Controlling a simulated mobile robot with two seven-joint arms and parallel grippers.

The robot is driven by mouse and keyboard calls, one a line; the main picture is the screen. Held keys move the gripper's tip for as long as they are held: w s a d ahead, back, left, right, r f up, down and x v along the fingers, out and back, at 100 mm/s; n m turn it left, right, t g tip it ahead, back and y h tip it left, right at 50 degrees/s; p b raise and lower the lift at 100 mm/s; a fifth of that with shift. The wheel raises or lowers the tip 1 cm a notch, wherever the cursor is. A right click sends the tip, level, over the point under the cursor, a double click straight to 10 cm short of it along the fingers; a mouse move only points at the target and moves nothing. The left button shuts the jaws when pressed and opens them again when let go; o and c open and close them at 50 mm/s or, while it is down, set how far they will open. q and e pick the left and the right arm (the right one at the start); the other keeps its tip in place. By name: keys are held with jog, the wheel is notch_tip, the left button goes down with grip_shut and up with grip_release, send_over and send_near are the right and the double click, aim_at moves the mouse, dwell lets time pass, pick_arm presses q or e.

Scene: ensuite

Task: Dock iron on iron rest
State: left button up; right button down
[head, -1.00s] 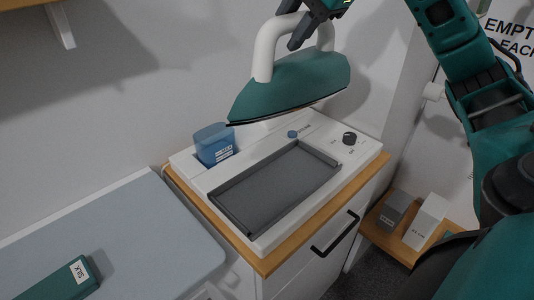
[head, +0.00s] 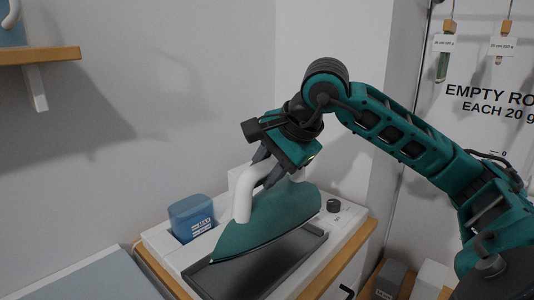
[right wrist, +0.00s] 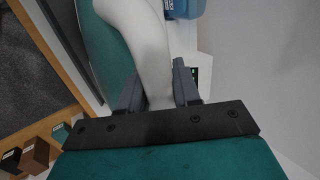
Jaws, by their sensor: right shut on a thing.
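The iron (head: 268,221) has a teal body and a white arched handle (head: 243,190). In the head view it is over the dark grey tray of the iron rest (head: 212,278), nose toward the lower left; I cannot tell whether its sole touches the tray. My right gripper (head: 266,172) is shut on the handle from above. In the right wrist view the fingers (right wrist: 158,88) stand on both sides of the white handle (right wrist: 136,40), with the teal body (right wrist: 105,48) beyond. The iron hides much of the tray. My left gripper is not in view.
A blue water tank (head: 192,218) stands at the rest's back left, close to the iron's nose. A dark knob (head: 334,205) is at the right. The pale ironing board (head: 85,280) is at lower left. A wooden shelf (head: 40,55) juts from the wall at upper left.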

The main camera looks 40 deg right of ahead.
aim_at(267, 197)
jog(key=shift+f, duration=0.7)
jog(key=shift+f+b, duration=0.3)
jog(key=shift+f, duration=0.25)
jog(key=shift+f+b, duration=0.3)
jog(key=shift+f, duration=0.1)
notch_tip(267, 197, down, 2)
jog(key=shift+f+b, duration=0.2)
jog(key=shift+b, duration=0.3)
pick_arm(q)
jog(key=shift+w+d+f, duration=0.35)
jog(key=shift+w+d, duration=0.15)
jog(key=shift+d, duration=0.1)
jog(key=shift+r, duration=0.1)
